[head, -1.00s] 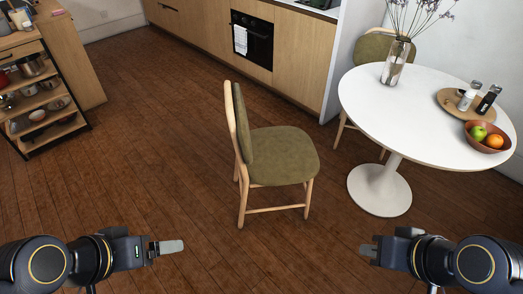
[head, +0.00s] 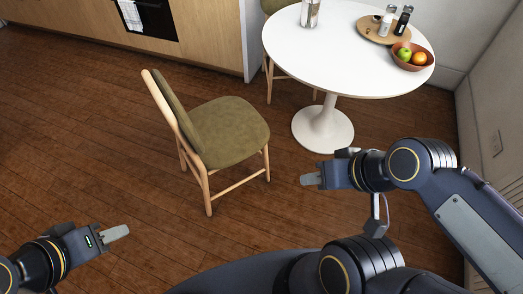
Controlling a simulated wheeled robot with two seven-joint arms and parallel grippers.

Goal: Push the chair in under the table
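The chair (head: 230,132) has an olive cushioned seat and back on a pale wooden frame. It stands upright on the floor, left of the table and apart from it, with its seat front towards the table. The round white table (head: 335,62) stands on one white pedestal (head: 322,128). My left gripper (head: 115,234) is in front of and left of the chair, touching nothing. My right gripper (head: 311,180) is right of the chair, in front of the pedestal, apart from both. Each gripper's fingers overlap in this view, so their opening cannot be told.
A second chair (head: 272,8) is partly hidden behind the table. A vase (head: 310,14), a round tray (head: 371,30) and a fruit bowl (head: 425,62) stand on the tabletop. Cabinets (head: 205,38) line the back and a wall (head: 490,100) the right. The floor left of the chair is clear.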

